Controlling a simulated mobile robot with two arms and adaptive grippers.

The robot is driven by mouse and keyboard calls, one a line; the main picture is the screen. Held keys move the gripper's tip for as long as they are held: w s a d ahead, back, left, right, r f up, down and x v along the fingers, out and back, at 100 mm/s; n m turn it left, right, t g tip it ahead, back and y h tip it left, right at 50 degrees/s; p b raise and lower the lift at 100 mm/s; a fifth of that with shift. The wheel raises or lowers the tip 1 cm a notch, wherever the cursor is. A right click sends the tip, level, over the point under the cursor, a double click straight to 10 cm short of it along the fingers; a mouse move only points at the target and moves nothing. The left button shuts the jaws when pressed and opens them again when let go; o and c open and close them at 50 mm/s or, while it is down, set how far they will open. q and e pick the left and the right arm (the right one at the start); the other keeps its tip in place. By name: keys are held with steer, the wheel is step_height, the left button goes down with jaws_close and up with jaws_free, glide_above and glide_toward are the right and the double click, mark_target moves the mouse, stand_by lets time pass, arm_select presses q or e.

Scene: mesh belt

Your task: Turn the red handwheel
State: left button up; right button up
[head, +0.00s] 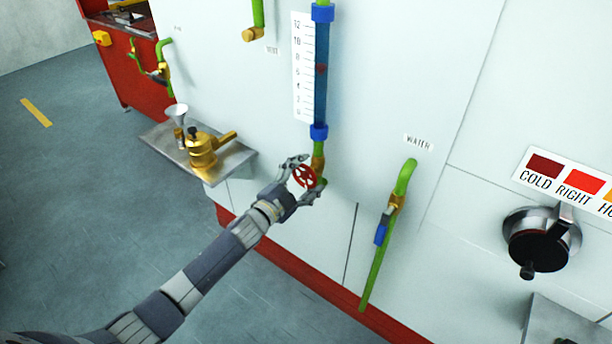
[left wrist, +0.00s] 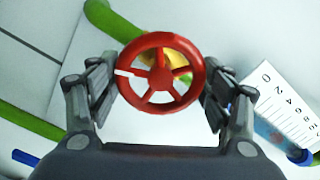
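The red handwheel (head: 305,176) sits on a brass valve at the lower end of the vertical sight tube. In the left wrist view the handwheel (left wrist: 161,73) is a red spoked ring, facing the camera, with a white mark on its left spoke. My left gripper (head: 304,183) is at the wheel, with one finger on each side of the rim. In the left wrist view the left gripper (left wrist: 160,92) has its fingers spread about the wheel's width, close to the rim. Whether they press on it is unclear. My right gripper is out of view.
The blue sight tube (head: 320,80) with a scale rises above the wheel. To the right is a green water pipe (head: 378,268) with a blue-handled valve. A metal shelf (head: 222,167) with a brass pot (head: 203,150) is at left. A black crank (head: 540,243) is far right.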

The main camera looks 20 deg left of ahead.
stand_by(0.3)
arm_select(q)
steer(key=v, duration=1.2)
stand_by(0.3)
steer(key=s+a+f+n+g+y, duration=0.2)
steer(key=s+f+n, duration=0.15)
steer(key=f, duration=0.65)
steer(key=s+a+f+n+g+y, duration=0.15)
steer(key=s+f, duration=0.35)
steer(key=f, duration=0.6)
steer(key=s+a+f+n+g+y, duration=0.2)
steer(key=s+f+n+g, duration=0.15)
steer(key=f, duration=0.65)
steer(key=s+f+n+g, duration=0.2)
steer(key=s+f+g, duration=0.2)
steer(key=s+f, duration=0.95)
steer(key=s+d+f+n+g, duration=0.1)
steer(key=s+f, duration=0.1)
steer(key=s, duration=0.6)
steer(key=s+d+f+n+g, duration=0.1)
steer(key=s+d+f+g, duration=0.1)
steer(key=s, duration=0.5)
steer(key=s+d+f+n+g, duration=0.1)
steer(key=s+d+f+g, duration=0.1)
steer(key=s, duration=0.6)
steer(key=shift+s+d+f+y, duration=0.2)
steer(key=shift+s+f+y, duration=0.15)
steer(key=shift+f, duration=0.2)
